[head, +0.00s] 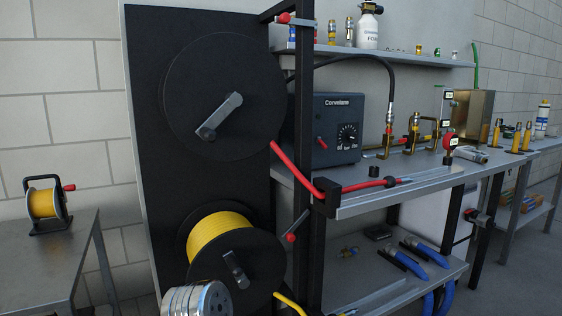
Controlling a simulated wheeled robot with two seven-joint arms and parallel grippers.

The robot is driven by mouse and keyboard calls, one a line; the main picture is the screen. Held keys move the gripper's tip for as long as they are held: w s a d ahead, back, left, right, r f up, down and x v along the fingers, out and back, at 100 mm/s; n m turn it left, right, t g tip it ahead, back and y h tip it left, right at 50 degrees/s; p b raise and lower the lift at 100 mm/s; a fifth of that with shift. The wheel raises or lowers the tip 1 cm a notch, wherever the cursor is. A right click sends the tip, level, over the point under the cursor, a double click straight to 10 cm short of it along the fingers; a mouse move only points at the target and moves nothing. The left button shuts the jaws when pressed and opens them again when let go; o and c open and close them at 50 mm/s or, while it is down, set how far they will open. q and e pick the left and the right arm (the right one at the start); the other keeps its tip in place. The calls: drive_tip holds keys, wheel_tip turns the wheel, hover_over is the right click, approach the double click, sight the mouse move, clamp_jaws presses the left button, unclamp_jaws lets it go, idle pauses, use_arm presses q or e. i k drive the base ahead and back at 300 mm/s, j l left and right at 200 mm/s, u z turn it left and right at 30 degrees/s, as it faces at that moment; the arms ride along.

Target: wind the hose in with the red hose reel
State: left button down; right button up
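The red hose reel (224,92) is the upper black disc on a tall black panel. Its crank (219,116) is a grey arm slanting down to the left, with a dark knob at its lower end. The red hose (292,168) comes out at the reel's lower right. It runs down through a black guide block (327,197) at the shelf edge and lies on the shelf to the right. Its far end is near a black collar (390,181). The wound hose behind the disc is hidden.
A yellow hose reel (218,232) with its own crank sits below. A black post (304,110) stands right of the red reel. A control box (336,128) and brass fittings (412,133) stand on the bench. A small yellow reel (44,203) stands on a table at left.

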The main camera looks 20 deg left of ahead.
sight(224, 96)
drive_tip(key=j+u, duration=0.35)
drive_tip(key=i+j+u, duration=0.1)
drive_tip(key=u, duration=0.3)
drive_tip(key=i+j+u, duration=0.1)
drive_tip(key=u, duration=0.25)
drive_tip(key=j, duration=0.1)
